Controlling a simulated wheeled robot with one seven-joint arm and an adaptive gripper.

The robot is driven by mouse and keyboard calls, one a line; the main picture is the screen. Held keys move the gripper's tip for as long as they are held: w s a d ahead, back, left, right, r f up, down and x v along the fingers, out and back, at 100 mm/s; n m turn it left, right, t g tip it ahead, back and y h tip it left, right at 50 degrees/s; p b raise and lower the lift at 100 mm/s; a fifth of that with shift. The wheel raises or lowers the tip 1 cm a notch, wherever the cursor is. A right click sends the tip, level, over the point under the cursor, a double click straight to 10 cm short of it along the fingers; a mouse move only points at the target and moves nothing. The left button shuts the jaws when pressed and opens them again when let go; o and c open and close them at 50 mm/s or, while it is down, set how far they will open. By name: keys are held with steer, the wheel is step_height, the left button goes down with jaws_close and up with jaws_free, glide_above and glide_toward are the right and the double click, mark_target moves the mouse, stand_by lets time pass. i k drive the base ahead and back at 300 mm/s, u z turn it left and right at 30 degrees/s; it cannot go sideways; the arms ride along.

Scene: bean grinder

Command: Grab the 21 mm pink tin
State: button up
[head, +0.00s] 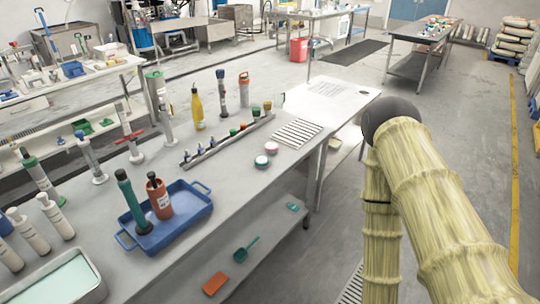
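A small round pink tin (271,148) sits on the grey workbench (240,176), near its right edge. A second small round tin (261,161) with a pale, greenish-white top stands just in front of it, to the left. The two are very close together; I cannot tell whether they touch. My arm fills the right side of the view, in a pale yellow ribbed cover with a dark rounded joint. It is over the floor, right of the bench. My gripper is not in view.
A slotted white plate (297,132) lies behind the tins. A long rack (228,140) with small coloured-top pieces stands to their left. A blue tray (165,232) holds a green and an orange bottle. Bare bench lies in front of the tins.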

mark_target(271, 147)
steer(key=u, duration=0.25)
steer(key=i, duration=1.1)
steer(key=z, duration=0.05)
